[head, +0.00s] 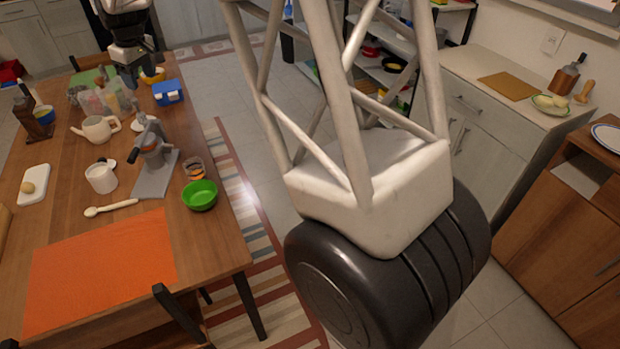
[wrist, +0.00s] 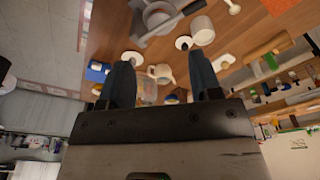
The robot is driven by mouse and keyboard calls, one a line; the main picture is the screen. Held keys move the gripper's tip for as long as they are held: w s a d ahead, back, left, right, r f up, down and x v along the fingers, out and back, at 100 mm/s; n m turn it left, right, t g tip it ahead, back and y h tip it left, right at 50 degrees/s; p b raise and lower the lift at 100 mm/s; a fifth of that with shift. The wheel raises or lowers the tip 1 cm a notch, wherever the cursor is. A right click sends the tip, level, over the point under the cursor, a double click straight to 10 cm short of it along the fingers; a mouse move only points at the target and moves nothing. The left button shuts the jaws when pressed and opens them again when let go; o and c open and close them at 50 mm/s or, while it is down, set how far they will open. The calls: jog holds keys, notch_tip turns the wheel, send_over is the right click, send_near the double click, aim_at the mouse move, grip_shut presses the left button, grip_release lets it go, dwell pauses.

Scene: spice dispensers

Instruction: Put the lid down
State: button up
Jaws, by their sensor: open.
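My gripper (head: 130,80) hangs over the far end of the wooden table in the head view. In the wrist view its two dark fingers (wrist: 163,58) stand wide apart with nothing held between them. Clear spice dispensers (head: 96,103) stand in a cluster below and left of the gripper; their details are blurred. A small round white piece with a dark top (head: 106,162) lies by the white mug (head: 101,178) and may be a lid. Another small white round piece (head: 138,125) lies right of the teapot. I cannot tell which, if either, is the lid.
A cream teapot (head: 97,129), a blue box (head: 168,92), a grey press-like device (head: 152,165) and a green bowl (head: 200,195) stand on the table. An orange mat (head: 100,270) lies bare at the near end.

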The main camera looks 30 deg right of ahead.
jog(key=s+d+r+m, duration=0.25)
jog(key=s+d, duration=0.55)
jog(key=s, duration=0.5)
jog(key=s+d+r+m, duration=0.2)
jog(key=s+d+r, duration=0.35)
jog(key=s, duration=0.75)
jog(key=s+d+f+m, duration=0.2)
jog(key=s+d+f, duration=0.2)
jog(key=s, duration=0.9)
jog(key=s+d+f+m+t+h, duration=0.1)
jog(key=s+d+f, duration=0.3)
jog(key=s, duration=0.9)
jog(key=shift+d+f+m, duration=0.4)
jog(key=shift+d+m, duration=0.15)
jog(key=shift+d, duration=0.15)
